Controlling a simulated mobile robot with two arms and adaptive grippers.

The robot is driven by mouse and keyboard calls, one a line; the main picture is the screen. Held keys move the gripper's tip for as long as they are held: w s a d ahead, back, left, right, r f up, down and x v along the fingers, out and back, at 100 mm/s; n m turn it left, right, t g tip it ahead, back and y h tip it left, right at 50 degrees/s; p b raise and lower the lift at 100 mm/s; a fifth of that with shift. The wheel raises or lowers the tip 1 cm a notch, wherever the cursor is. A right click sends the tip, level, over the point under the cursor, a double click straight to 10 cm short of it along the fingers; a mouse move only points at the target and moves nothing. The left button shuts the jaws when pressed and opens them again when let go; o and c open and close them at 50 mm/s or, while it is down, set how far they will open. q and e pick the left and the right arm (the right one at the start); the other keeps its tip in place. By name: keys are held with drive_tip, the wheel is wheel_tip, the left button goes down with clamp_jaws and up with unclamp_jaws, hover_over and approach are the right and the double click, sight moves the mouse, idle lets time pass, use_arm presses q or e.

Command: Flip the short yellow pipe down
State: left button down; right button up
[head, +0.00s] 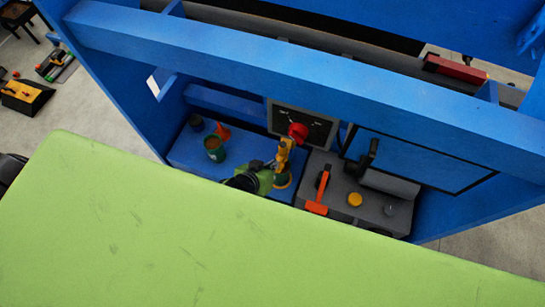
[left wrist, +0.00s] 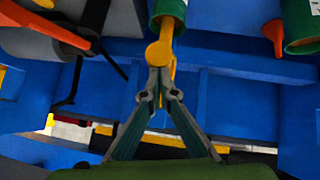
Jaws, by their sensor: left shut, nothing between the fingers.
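The short yellow pipe (head: 284,155) stands up from a green base (head: 282,181) on the blue shelf, near the middle of the panel. In the left wrist view the yellow pipe (left wrist: 160,53) has a round end and meets a green cylinder (left wrist: 168,10). My left gripper (head: 271,164) is just left of the pipe in the head view. In the left wrist view the left gripper (left wrist: 158,78) is shut with its fingertips together, right at the pipe's round end. Nothing is between the fingers. I cannot tell whether they touch the pipe. My right gripper is not in view.
A red round knob (head: 298,131) is on a dark plate behind the pipe. A green cup (head: 214,148) stands to the left. An orange-handled lever (head: 317,207) and a yellow knob (head: 355,199) are on the grey block to the right. A blue beam (head: 270,62) crosses above.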

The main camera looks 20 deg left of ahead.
use_arm(q)
wheel_tip(320, 180, down, 4)
drive_tip(key=shift+s+f+b, duration=0.1)
drive_tip(key=shift+b, duration=0.6)
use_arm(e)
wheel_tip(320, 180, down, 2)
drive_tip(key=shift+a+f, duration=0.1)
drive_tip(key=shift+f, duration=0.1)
use_arm(q)
drive_tip(key=s+a+r+p, duration=0.2)
drive_tip(key=s+r+p, duration=0.2)
drive_tip(key=r, duration=0.7)
drive_tip(key=s, duration=0.2)
drive_tip(key=shift+s+a+r, duration=0.15)
drive_tip(key=shift+s+a, duration=0.1)
drive_tip(key=shift+s, duration=0.1)
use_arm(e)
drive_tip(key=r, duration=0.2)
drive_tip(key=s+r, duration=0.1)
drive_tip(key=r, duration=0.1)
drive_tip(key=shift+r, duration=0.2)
